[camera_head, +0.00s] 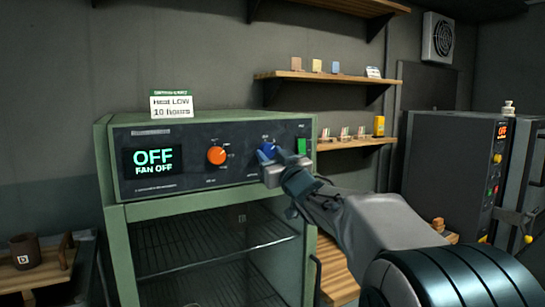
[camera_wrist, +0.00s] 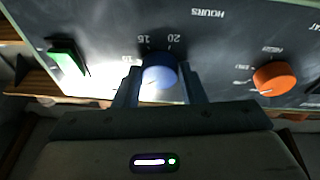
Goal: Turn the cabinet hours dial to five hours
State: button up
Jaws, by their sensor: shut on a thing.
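The green drying cabinet (camera_head: 112,230) stands left of centre, with a dark control panel (camera_head: 190,182) across its top. The hours dial is the blue knob (camera_head: 267,150) on the panel's right part. In the wrist view the blue dial (camera_wrist: 159,72) sits between my two fingers, with numbers 15 and 20 beside it and the word HOURS upside down. My gripper (camera_head: 268,165) is shut on the dial; it also shows in the wrist view (camera_wrist: 160,88). The pointer's exact reading is not clear. The display (camera_head: 154,161) reads OFF, FAN OFF.
An orange knob (camera_head: 216,155) is left of the dial and a green switch (camera_head: 301,146) is close on its right. A card (camera_head: 171,104) on the cabinet reads Heat LOW, 10 hours. Shelves (camera_head: 325,77) hang behind. A grey kiln-like unit (camera_head: 448,165) stands at right.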

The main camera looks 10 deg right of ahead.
dwell(0.3)
jog(key=o, duration=1)
jog(key=b+v, duration=0.3)
jog(key=v, duration=1)
jog(key=shift+s+d+f, duration=0.15)
jog(key=shift+s+d, duration=0.05)
jog(key=shift+s, duration=0.15)
jog(key=shift+f, duration=0.1)
